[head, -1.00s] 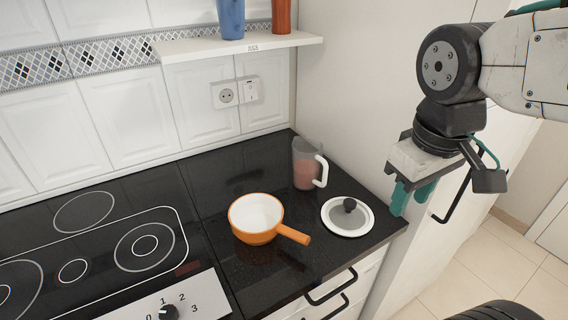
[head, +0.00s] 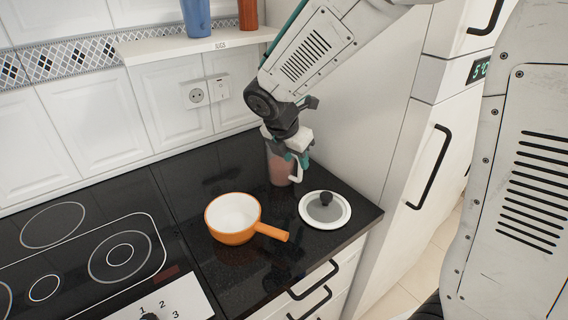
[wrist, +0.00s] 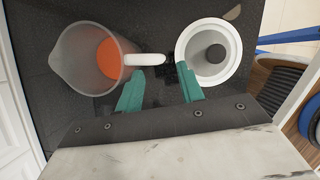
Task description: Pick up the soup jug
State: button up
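The soup jug (head: 279,171) is a translucent jug with a white handle and reddish soup. It stands upright on the black counter near the back corner, its top partly hidden by my arm. In the wrist view the jug (wrist: 92,57) is at upper left, with its handle pointing right towards the space ahead of my fingertips. My gripper (head: 296,158) is above the handle side of the jug. In the wrist view my gripper (wrist: 161,73) is open, its teal fingers apart with nothing held. I cannot tell whether the left finger touches the handle.
A white lid with a black knob (head: 325,222) lies just right of the jug. An orange pot (head: 231,238) stands to the front left, its handle pointing right. A shelf (head: 190,50) with vases hangs above. The tall cabinet side (head: 345,130) is close on the right.

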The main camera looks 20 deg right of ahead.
aim_at(299, 166)
jog(key=x, duration=0.5)
grip_shut()
jog(key=shift+r, duration=0.15)
